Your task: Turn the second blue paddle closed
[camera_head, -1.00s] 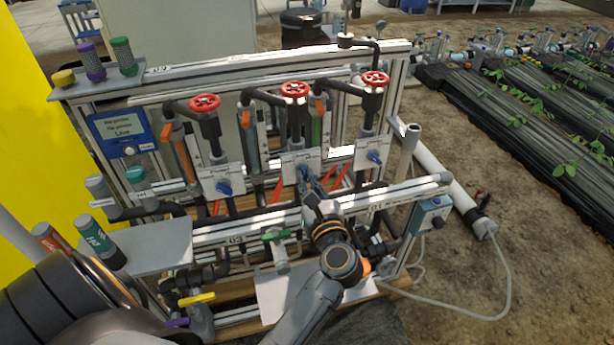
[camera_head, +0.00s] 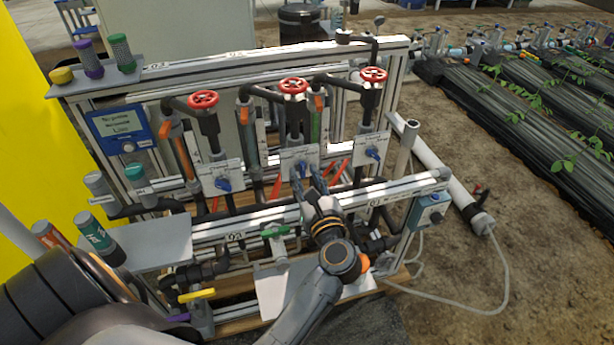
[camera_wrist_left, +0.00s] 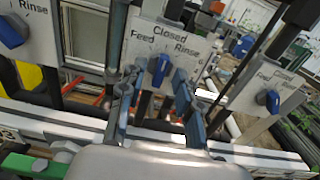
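Three white plates with blue paddles stand in a row on the skid. The second paddle (camera_head: 299,168) is on the middle plate (camera_head: 290,155). In the left wrist view this blue paddle (camera_wrist_left: 160,68) is near upright, slightly tilted, under the words Feed, Closed and Rinse. My left gripper (camera_head: 308,178) is in front of the middle plate. In the left wrist view its fingers (camera_wrist_left: 158,82) are apart, one on each side of the paddle, with gaps visible; contact cannot be told. My right gripper is not in view.
The first paddle (camera_head: 223,184) and third paddle (camera_head: 373,154) flank the middle one. Red handwheels (camera_head: 293,86) sit above. A white rail (camera_head: 250,222) runs below the gripper, with a green-handled valve (camera_head: 276,231) and a yellow handle (camera_head: 197,295) lower down. A grey shelf (camera_head: 150,243) holds bottles at left.

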